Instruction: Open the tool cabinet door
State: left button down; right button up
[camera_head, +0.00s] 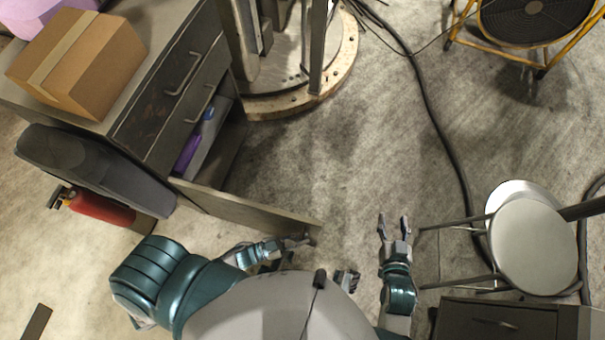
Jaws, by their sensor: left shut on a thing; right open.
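The tool cabinet (135,110) stands at the left, grey and worn, with two handled drawers in its upper part. Its door (245,208) stands swung well out from the front, seen nearly from its top edge. A purple thing and a blue-topped thing (196,142) show inside the open compartment. My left gripper (298,241) is shut on the door near its free end; the exact grip, on handle or edge, is hard to see. My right gripper (393,222) is open and empty over the floor, right of the door and apart from it.
A cardboard box (78,62) sits on the cabinet top. A red fire extinguisher (100,207) lies left of the door. A black cable (430,105) crosses the floor. The middle floor is clear.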

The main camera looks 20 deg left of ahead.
pick_arm(q)
jog(key=shift+s, duration=0.5)
jog(key=c, duration=1.2)
grip_release()
jog(key=shift+a, duration=0.1)
jog(key=v, duration=1.2)
jog(key=shift+w+a, duration=0.1)
